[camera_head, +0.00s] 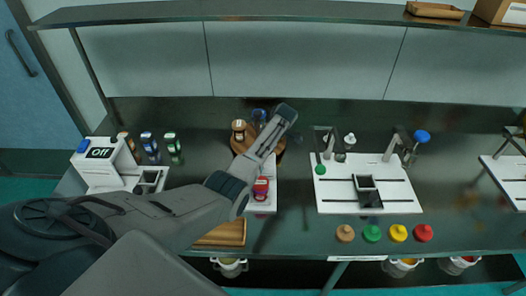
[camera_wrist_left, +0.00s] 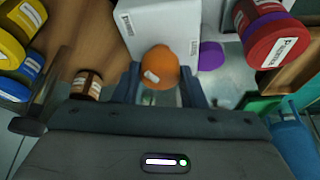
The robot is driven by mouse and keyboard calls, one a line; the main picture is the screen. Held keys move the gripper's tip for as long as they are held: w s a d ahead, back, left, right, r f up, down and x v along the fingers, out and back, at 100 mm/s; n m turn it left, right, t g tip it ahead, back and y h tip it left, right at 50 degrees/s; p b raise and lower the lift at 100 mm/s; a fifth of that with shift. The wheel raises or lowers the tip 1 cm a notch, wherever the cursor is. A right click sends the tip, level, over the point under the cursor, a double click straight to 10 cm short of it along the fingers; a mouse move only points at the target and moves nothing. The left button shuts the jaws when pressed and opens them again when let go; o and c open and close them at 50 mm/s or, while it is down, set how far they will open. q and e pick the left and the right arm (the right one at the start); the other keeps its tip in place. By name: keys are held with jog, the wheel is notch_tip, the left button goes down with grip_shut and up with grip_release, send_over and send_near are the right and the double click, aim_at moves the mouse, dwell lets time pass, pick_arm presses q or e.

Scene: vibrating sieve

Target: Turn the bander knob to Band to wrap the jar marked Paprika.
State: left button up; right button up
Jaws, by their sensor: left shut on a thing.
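In the left wrist view my left gripper (camera_wrist_left: 160,85) is shut on an orange round knob (camera_wrist_left: 160,67). The knob sits on a white box (camera_wrist_left: 155,28), which I take as the bander; its setting cannot be read. A jar in red and purple (camera_wrist_left: 279,36) with a white label stands to the right; the label is too blurred to read surely. In the head view a red jar (camera_head: 261,188) stands on a white base (camera_head: 264,207), partly behind my left arm. My arm hides the knob and left gripper there. My right gripper is not in view.
A wooden turntable (camera_head: 279,156) with jars is behind my arm. A white machine (camera_head: 103,158) displaying "Off" stands at left beside several jars. A white station (camera_head: 335,202) with posts is right, with coloured caps (camera_head: 398,233) in front. A wooden tray (camera_head: 225,234) lies near the front edge.

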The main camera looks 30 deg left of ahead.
pick_arm(q)
jog(key=o, duration=1)
jog(key=b+v, duration=0.3)
jog(key=v, duration=0.7)
jog(key=shift+w+d+r, duration=0.15)
jog(key=shift+r, duration=0.2)
